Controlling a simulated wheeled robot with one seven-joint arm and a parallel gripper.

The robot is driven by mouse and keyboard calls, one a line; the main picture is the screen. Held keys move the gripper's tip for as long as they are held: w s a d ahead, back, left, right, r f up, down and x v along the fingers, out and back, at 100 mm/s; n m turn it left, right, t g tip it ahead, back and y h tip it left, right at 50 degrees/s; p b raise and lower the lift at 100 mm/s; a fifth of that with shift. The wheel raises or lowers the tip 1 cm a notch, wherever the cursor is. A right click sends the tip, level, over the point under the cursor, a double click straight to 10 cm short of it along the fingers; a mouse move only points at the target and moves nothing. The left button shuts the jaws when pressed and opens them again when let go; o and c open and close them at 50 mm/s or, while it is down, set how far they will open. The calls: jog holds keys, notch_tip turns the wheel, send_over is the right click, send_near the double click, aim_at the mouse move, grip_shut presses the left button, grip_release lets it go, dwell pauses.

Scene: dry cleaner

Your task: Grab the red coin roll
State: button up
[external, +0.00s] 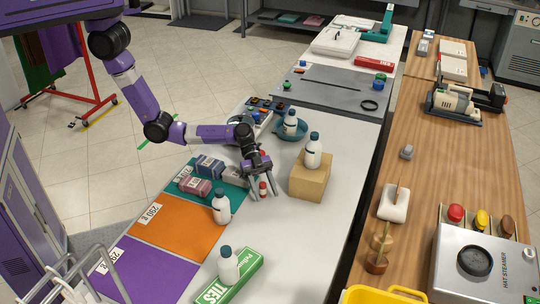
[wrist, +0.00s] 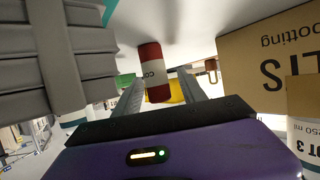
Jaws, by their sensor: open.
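The red coin roll (wrist: 153,72), a small red cylinder with a white band, stands in the wrist view between and just beyond my gripper's two fingers (wrist: 160,92). The fingers are apart, with the roll lined up in the gap; contact cannot be made out. In the external view my gripper (external: 262,188) is low over the white table, with its fingers either side of a small red-and-white roll (external: 263,190). Its lower end appears to rest on the table.
A cardboard box (external: 310,177) bearing a white bottle (external: 313,151) stands close right of my gripper. A grey banded bundle (wrist: 60,55) is close on the left in the wrist view. Blue (external: 209,167) and dark red (external: 195,186) bundles lie on the teal mat. Another bottle (external: 221,208) stands nearby.

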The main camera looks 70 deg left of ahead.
jog(key=shift+c, duration=0.4)
grip_shut()
